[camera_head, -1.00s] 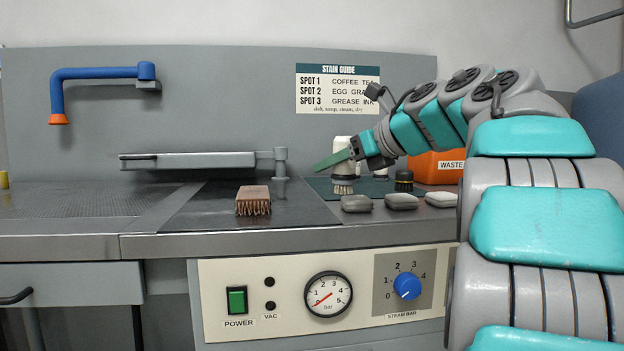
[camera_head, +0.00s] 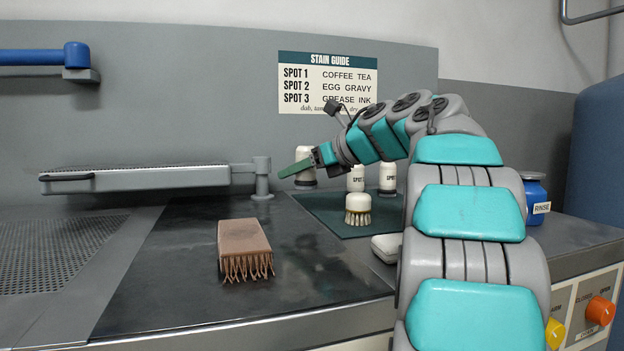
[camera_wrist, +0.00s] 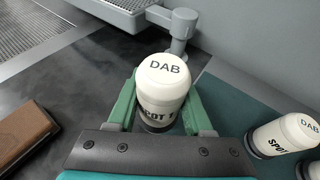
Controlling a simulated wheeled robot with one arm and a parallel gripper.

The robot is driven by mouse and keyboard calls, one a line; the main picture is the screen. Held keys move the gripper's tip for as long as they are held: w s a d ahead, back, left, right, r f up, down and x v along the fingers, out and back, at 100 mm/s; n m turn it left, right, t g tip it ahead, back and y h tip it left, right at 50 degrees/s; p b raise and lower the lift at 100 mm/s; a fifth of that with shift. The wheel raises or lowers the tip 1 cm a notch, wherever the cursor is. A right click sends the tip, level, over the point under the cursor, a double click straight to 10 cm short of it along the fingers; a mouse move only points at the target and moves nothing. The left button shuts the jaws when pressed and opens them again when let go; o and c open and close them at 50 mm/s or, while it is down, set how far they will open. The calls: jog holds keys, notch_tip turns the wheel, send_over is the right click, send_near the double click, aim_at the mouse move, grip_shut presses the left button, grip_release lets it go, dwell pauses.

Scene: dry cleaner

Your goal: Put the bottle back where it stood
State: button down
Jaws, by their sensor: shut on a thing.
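The white bottle with the DAB cap and a SPOT 1 label (camera_wrist: 165,85) is between the two green fingers of my gripper (camera_wrist: 160,102), which is shut on it. In the head view the same bottle (camera_head: 306,154) is upright, partly behind a finger, near the back left edge of the dark green mat (camera_head: 335,218). I cannot tell whether its base touches the surface. Two similar bottles stand on the mat to its right, a middle one (camera_head: 356,178) and a right one (camera_head: 388,178); both also show at the right of the wrist view (camera_wrist: 285,135).
A white-topped brush (camera_head: 358,208) stands on the mat in front of the bottles. A brown brush (camera_head: 244,245) lies on the dark worktop. A grey swing arm (camera_head: 135,178) and its post (camera_head: 262,180) are left of the gripper. A blue RINSE jar (camera_head: 535,200) stands right.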

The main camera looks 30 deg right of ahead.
jog(key=p, duration=0.5)
send_over(313, 199)
jog(key=shift+s+a+f, duration=0.15)
jog(key=shift+f, duration=0.25)
notch_tip(313, 199, down, 3)
jog(key=shift+a+f+b, duration=0.1)
jog(key=shift+b, duration=0.85)
jog(key=shift+f, duration=0.25)
jog(key=shift+f, duration=0.25)
jog(key=shift+c, duration=1.5)
grip_release()
jog(key=shift+r, duration=0.15)
